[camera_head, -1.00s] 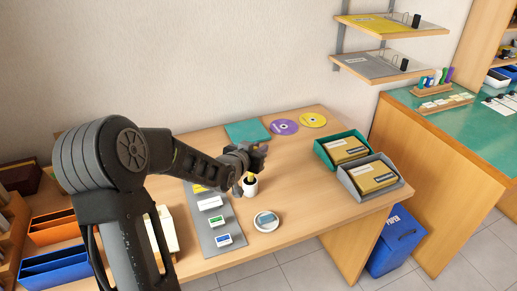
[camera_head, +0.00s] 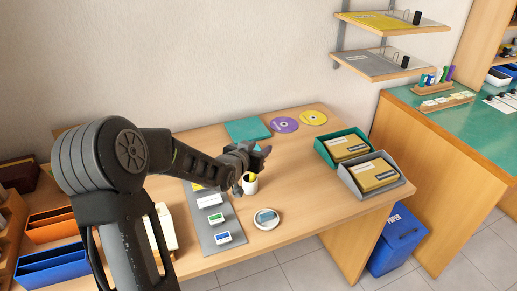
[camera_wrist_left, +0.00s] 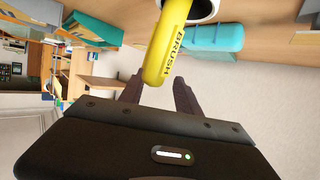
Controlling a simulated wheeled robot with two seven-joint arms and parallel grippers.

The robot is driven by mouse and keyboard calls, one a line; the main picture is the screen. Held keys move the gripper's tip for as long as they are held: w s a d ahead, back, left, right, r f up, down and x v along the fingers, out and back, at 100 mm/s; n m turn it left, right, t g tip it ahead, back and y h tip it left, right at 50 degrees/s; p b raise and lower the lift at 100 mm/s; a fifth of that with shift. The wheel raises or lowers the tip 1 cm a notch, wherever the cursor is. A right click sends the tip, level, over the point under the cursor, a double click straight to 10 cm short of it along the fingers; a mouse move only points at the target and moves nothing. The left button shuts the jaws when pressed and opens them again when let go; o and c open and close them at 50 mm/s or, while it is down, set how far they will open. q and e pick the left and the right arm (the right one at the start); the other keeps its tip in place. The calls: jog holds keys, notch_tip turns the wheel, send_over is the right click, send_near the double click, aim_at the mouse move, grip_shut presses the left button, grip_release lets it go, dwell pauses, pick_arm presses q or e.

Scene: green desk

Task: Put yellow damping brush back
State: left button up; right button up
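The yellow brush (camera_head: 253,177) stands in a small white cup (camera_head: 250,187) on the wooden desk. In the left wrist view the brush (camera_wrist_left: 166,42) shows its "BRUSH" lettering, and its lower end is inside the cup (camera_wrist_left: 204,9). My left gripper (camera_head: 253,168) is open at the cup. In the left wrist view its two fingers (camera_wrist_left: 158,82) are spread, one on each side of the brush's free end, with gaps visible. My right gripper is not in view.
A grey mat (camera_head: 213,238) with small labelled boxes lies left of the cup. A round white dish (camera_head: 266,226) lies in front. Two document trays, one green (camera_head: 322,153) and one grey (camera_head: 349,184), stand right. A teal folder (camera_head: 247,129) and discs lie behind.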

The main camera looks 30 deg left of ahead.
pick_arm(q)
jog(key=shift+r, duration=0.1)
jog(key=p+v, duration=0.1)
jog(key=v, duration=1.1)
jog(key=shift+r, duration=0.45)
